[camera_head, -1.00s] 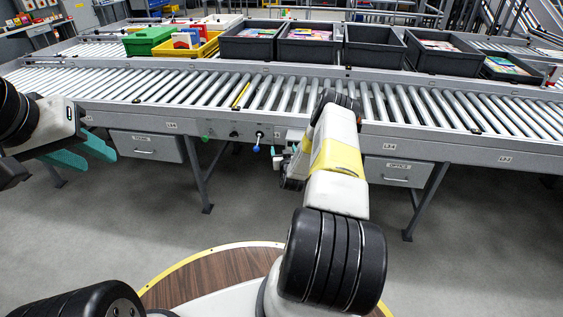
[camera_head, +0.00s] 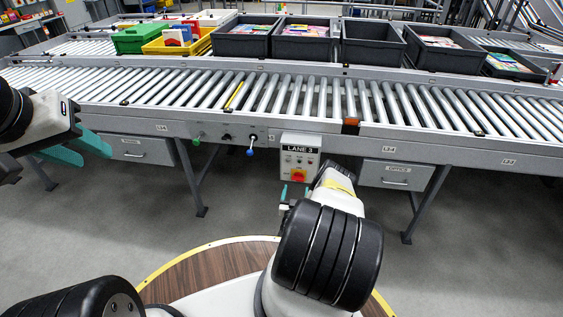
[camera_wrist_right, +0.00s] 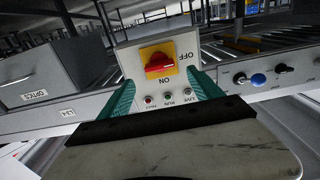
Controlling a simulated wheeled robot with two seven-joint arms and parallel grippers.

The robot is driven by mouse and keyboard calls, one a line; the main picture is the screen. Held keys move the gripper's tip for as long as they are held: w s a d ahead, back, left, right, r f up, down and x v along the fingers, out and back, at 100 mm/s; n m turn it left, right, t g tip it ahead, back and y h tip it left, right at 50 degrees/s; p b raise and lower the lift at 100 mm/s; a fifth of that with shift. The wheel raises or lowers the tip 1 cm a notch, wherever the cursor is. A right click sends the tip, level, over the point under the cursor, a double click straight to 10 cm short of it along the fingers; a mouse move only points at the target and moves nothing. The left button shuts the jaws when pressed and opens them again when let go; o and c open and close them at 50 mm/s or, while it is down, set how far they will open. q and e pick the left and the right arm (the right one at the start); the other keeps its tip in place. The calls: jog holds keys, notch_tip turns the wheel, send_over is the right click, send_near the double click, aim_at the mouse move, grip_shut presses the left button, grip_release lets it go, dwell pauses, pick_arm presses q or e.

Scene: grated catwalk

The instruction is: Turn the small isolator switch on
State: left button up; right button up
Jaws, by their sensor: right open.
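The isolator switch is a red rotary handle on a yellow plate (camera_head: 298,174), on the grey LANE 3 box (camera_head: 301,155) under the conveyor's front edge. In the right wrist view the red handle (camera_wrist_right: 159,64) lies roughly crosswise, with OFF printed to its upper right and ON below it. My right gripper (camera_head: 294,193) is open and empty just in front of the box. Its teal fingers (camera_wrist_right: 163,80) stand either side of the switch in the wrist view, apparently apart from the handle. My left gripper (camera_head: 84,148) is open and empty at the far left.
Small indicators (camera_wrist_right: 170,97) sit below the handle in the wrist view. A blue knob (camera_head: 250,152) and a green knob (camera_head: 197,141) are on the conveyor rail to the left. Drawers (camera_head: 398,174) hang on both sides. Bins (camera_head: 243,44) stand behind the rollers.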

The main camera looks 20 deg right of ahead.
aim_at(298, 180)
jog(key=x, duration=0.6)
jog(key=shift+w+d, duration=0.15)
jog(key=shift+w, duration=0.15)
jog(key=c, duration=1.4)
